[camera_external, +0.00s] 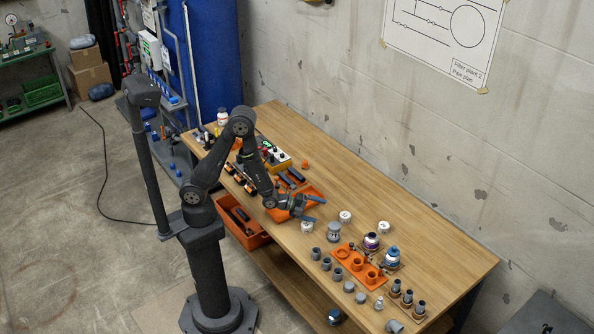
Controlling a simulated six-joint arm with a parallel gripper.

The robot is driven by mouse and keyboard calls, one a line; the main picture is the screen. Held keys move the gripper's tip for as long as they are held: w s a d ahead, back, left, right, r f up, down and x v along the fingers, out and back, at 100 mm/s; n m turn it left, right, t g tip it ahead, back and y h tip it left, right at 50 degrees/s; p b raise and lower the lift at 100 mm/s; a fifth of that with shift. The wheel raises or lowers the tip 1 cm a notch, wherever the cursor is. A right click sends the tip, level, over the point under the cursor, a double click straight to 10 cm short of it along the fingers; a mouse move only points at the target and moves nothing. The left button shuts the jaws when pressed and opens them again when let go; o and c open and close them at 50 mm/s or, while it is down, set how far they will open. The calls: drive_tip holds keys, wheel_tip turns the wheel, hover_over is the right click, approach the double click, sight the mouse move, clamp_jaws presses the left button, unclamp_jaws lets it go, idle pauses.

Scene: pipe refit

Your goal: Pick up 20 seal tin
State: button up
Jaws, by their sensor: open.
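Several small white round tins with dark marks on their lids stand on the wooden bench (440,240): a left tin (307,227), a middle tin (345,217) and a right tin (383,228). Their labels are too small to read, so I cannot tell which is the 20 seal tin. My gripper (317,210) is open and empty, with its fingers pointing right. In the picture it lies just above the left tin and left of the middle tin. Its exact height above the bench is unclear.
A grey lidded jar (333,233) stands close to the left tin. An orange holder (358,265), grey fittings and bottles with purple (371,242) and blue (392,256) parts crowd the right front. An orange tray (309,193) lies behind my gripper. The bench's back right is clear.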

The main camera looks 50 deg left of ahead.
drive_tip(key=c, duration=0.5)
wheel_tip(320, 180, up, 11)
drive_tip(key=n+g+y, duration=0.4)
drive_tip(key=n+g, duration=0.3)
drive_tip(key=n, duration=0.9)
hover_over(384, 225)
drive_tip(key=s+a, duration=0.2)
drive_tip(key=f, duration=1.5)
drive_tip(key=shift+w+f, duration=0.2)
drive_tip(key=shift+f, duration=0.05)
drive_tip(key=shift+s+x, duration=0.2)
drive_tip(key=shift+x, duration=2.7)
